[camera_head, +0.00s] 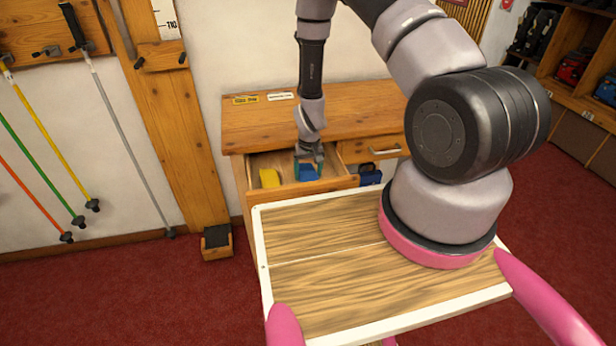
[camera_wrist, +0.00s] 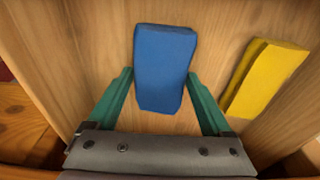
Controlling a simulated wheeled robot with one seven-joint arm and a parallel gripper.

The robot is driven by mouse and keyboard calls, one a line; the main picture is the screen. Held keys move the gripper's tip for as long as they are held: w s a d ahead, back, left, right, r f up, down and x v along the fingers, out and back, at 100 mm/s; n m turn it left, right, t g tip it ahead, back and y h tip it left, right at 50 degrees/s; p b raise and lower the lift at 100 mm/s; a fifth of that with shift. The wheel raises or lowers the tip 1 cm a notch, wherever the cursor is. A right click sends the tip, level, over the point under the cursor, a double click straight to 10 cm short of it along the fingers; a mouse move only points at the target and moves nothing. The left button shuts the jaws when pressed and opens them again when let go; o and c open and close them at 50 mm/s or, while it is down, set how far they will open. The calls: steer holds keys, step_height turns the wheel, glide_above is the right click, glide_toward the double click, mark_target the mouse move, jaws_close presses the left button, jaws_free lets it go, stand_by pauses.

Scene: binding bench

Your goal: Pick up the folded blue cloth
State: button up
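The folded blue cloth (camera_wrist: 163,65) is a thick blue block lying in the open drawer (camera_wrist: 85,30). In the head view the cloth (camera_head: 308,173) shows just below my gripper (camera_head: 309,160), which reaches down into the drawer. In the wrist view the two green fingers of my gripper (camera_wrist: 160,75) stand on either side of the cloth, with their tips very near its sides. The gripper looks open around it; I cannot tell whether either fingertip touches the cloth.
A folded yellow cloth (camera_wrist: 265,78) lies to the right of the blue one in the wrist view. The drawer walls are close around. The wooden bench top (camera_head: 330,115) is above the drawer. A blue object (camera_head: 370,175) hangs or stands right of the drawer.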

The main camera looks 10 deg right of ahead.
mark_target(311, 175)
steer(key=shift+c, duration=1)
steer(key=shift+r, duration=0.15)
steer(key=shift+s+r, duration=0.1)
steer(key=shift+r, duration=0.45)
steer(key=s, duration=0.4)
steer(key=shift+r, duration=0.25)
step_height(311, 175, up, 13)
steer(key=shift+w+r, duration=0.1)
